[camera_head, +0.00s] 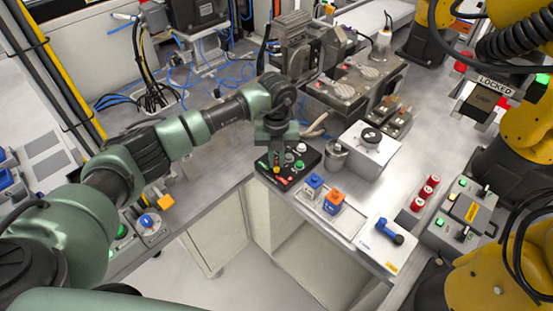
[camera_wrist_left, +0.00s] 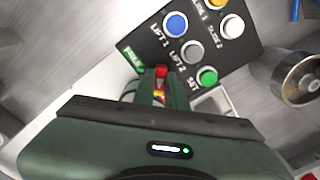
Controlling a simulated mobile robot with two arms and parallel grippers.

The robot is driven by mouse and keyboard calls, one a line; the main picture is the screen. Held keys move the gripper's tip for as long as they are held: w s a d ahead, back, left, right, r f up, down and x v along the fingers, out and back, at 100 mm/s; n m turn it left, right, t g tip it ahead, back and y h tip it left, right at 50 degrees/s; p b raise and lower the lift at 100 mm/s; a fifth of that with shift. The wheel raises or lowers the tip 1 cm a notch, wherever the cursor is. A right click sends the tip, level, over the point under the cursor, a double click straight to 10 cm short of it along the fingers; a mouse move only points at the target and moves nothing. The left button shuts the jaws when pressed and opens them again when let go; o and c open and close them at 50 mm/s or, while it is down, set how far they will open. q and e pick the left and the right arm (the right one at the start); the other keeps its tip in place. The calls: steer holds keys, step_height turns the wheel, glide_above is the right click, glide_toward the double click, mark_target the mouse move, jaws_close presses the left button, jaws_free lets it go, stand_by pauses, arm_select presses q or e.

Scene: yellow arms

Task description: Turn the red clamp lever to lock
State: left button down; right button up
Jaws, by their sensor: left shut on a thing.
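My left gripper (camera_head: 276,152) reaches down over a black button panel (camera_head: 298,160) at the front edge of the workbench. In the left wrist view, its green fingers (camera_wrist_left: 157,92) are shut on a small red lever (camera_wrist_left: 160,71) with a yellow part below its red tip. The lever stands beside the panel's lower left corner in that view, and its base is hidden by the fingers. The panel carries a blue button (camera_wrist_left: 176,25), a grey button (camera_wrist_left: 193,52) and a green button (camera_wrist_left: 207,76). My right gripper is not in view.
Right of the panel stand a metal cup (camera_head: 336,156), a white box with a black knob (camera_head: 362,149), and a tray with blue and orange blocks (camera_head: 345,216).

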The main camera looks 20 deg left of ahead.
mark_target(276, 162)
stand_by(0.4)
arm_select(q)
steer(key=c, duration=1.4)
jaws_free()
steer(key=shift+c, duration=0.2)
steer(key=shift+r, duration=0.15)
step_height(276, 162, up, 7)
steer(key=shift+b, duration=1.15)
steer(key=shift+r, duration=0.3)
